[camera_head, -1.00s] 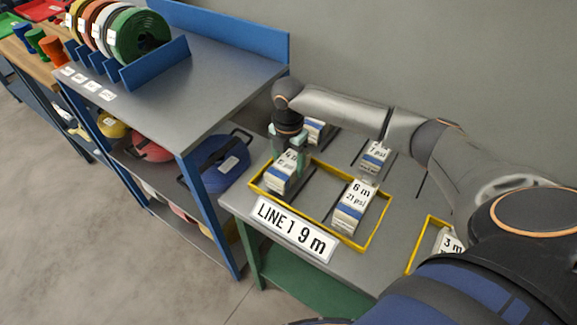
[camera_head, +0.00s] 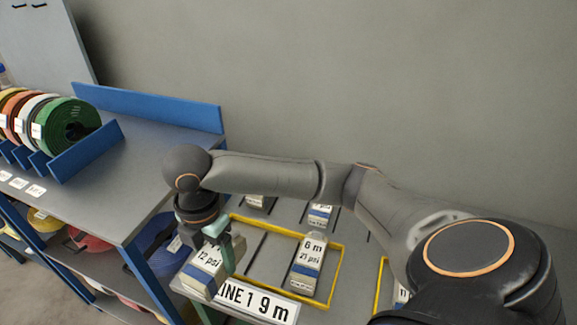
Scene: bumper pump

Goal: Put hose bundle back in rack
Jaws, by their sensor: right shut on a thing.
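My right gripper (camera_head: 222,248) points down and is shut on a white, blue-banded bundle (camera_head: 205,268) whose label reads 12 psi. The held bundle is at the left end of the yellow frame (camera_head: 336,278) and hides its near left corner. Another bundle (camera_head: 308,262), labelled 6 m 21 psi, stands inside the frame on the right. Rolled hoses, the front one green (camera_head: 68,120), stand in a blue rack (camera_head: 88,154) on the shelf unit at left. My left gripper is not in view.
A LINE 1 9 m sign (camera_head: 258,304) lies along the frame's front. More labelled bundles (camera_head: 319,215) stand behind it. The grey shelf top (camera_head: 125,185) is clear in front of its blue back board (camera_head: 150,107).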

